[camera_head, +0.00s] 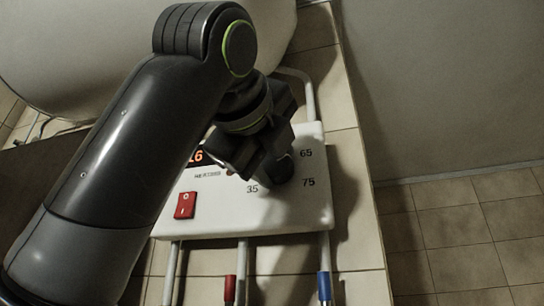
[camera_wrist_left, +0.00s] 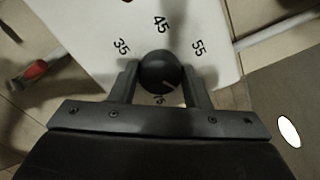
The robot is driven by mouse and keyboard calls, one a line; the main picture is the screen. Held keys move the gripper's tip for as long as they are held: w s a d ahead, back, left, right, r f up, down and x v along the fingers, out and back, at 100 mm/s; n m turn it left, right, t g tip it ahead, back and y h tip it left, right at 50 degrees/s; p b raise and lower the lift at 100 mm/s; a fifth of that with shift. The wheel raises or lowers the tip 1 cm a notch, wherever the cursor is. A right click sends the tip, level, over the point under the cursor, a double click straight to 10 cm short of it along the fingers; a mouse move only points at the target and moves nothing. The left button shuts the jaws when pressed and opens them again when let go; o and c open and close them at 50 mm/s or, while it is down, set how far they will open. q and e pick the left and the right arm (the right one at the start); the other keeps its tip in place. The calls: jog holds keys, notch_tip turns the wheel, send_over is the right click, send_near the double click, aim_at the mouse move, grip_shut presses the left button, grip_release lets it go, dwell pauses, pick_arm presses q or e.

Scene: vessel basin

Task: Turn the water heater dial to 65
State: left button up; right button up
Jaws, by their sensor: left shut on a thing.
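The water heater's white control box (camera_head: 300,212) is mounted on the tiled wall. Its round black dial (camera_head: 281,169) is at the right part of the face, with 35, 65 and 75 readable around it. My left gripper (camera_head: 268,165) is at the dial. In the left wrist view the fingers of my left gripper (camera_wrist_left: 160,80) are shut on either side of the dial (camera_wrist_left: 160,70). A short pale mark on the dial points to the lower right in that view. The 35, 45 and 55 labels show there; a number below the dial is partly hidden. My right gripper is not in view.
A red rocker switch (camera_head: 185,205) and a partly covered red display (camera_head: 197,156) are on the box. A red-sleeved pipe (camera_head: 230,288) and a blue-sleeved pipe (camera_head: 324,286) run below. The large white tank (camera_head: 90,50) is above. The tiled floor (camera_head: 460,235) at right is clear.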

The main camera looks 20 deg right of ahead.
pick_arm(q)
jog(key=o, duration=1)
jog(key=shift+w, duration=0.1)
jog(key=b+v, duration=0.7)
jog(key=v, duration=1)
jog(key=shift+a, duration=0.1)
